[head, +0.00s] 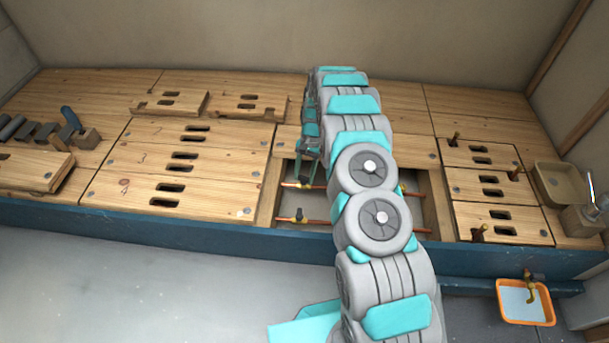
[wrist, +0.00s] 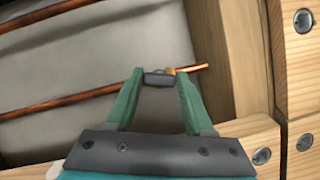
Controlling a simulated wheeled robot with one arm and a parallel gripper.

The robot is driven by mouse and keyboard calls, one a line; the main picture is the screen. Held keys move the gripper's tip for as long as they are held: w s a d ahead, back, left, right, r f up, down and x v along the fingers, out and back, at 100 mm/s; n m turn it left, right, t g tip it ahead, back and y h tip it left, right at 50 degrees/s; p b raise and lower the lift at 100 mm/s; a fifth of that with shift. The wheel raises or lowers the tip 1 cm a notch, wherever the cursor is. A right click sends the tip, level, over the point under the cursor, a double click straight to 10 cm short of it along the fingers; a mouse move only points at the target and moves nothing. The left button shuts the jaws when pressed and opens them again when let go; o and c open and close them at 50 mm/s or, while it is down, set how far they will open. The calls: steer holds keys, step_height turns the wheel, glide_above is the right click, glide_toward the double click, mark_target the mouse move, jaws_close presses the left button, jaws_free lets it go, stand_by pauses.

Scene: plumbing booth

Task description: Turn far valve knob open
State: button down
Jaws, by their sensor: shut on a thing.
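The far valve sits on the far copper pipe (head: 330,187) in the open floor bay. Its dark knob (wrist: 158,79) shows between my fingertips in the wrist view, with a brass part just behind it. My gripper (wrist: 159,81) is shut on this knob, one green finger on each side. In the head view my gripper (head: 303,182) reaches down to the far pipe, and the fingers partly hide the valve.
Wooden panels with slots (head: 185,156) surround the bay, and a wooden beam (wrist: 245,50) borders it close beside the gripper. Loose tools and blocks (head: 70,125) lie at the left. An orange tray (head: 549,307) stands low at the right.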

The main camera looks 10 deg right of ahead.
steer(key=shift+a+n+g+h, duration=0.1)
steer(key=shift+n+g+h, duration=0.4)
steer(key=shift+n, duration=1.3)
steer(key=shift+c, duration=1.4)
jaws_free()
steer(key=a+v, duration=0.1)
steer(key=v, duration=0.6)
steer(key=shift+d+r, duration=0.35)
steer(key=shift+d, duration=0.15)
